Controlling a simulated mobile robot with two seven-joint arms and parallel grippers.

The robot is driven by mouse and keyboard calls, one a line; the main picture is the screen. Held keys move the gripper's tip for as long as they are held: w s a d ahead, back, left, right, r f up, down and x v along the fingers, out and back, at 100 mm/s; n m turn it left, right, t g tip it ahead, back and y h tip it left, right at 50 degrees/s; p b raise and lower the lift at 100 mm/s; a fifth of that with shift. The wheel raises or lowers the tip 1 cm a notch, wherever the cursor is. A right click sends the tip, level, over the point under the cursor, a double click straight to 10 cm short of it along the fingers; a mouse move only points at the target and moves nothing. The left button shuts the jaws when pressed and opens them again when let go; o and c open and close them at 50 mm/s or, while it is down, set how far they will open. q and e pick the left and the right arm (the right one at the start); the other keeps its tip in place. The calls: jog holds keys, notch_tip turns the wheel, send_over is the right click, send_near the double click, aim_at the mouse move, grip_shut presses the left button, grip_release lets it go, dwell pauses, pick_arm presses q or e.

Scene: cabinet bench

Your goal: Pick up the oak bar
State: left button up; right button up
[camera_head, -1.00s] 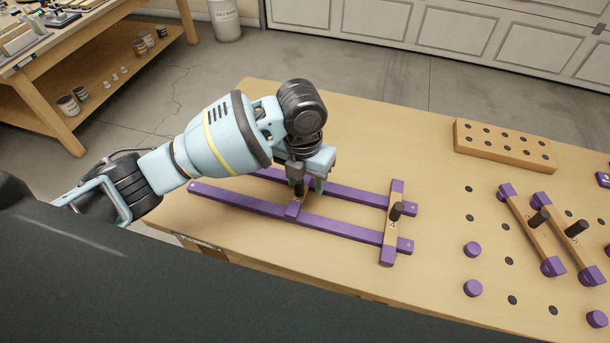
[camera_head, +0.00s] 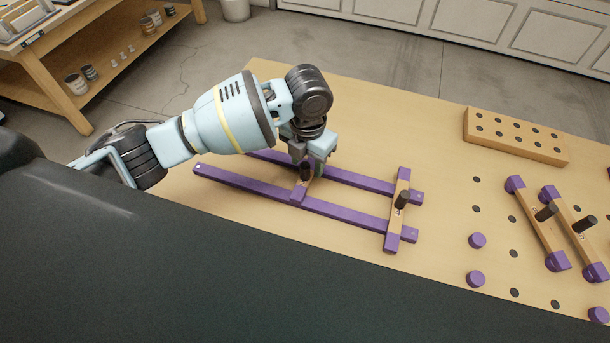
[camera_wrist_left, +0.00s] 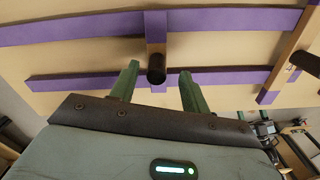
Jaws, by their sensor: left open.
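Two short wooden bars with purple ends and dark knobs lie across two long purple rails (camera_head: 335,213). The left bar (camera_head: 299,193) is partly hidden by my left gripper; its dark knob (camera_head: 306,173) stands up under the hand. The right bar (camera_head: 397,212) lies in full view with its own knob. My left gripper (camera_wrist_left: 160,69) is open, its green fingers on either side of the left bar's knob (camera_wrist_left: 156,72) in the left wrist view. I see gaps between fingers and knob; the height difference is unclear. My right gripper is not in view.
Two similar bars (camera_head: 536,226) with knobs lie at the right on the bench (camera_head: 440,280), near purple round pegs (camera_head: 477,240) and dark holes. A wooden block with holes (camera_head: 515,137) lies at the back right. A shelved bench (camera_head: 100,70) stands at the far left.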

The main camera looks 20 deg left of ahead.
aim_at(305, 165)
pick_arm(q)
jog(key=shift+a+f, duration=0.25)
jog(key=shift+f, duration=1.5)
jog(key=c, duration=1)
jog(key=shift+r, duration=0.1)
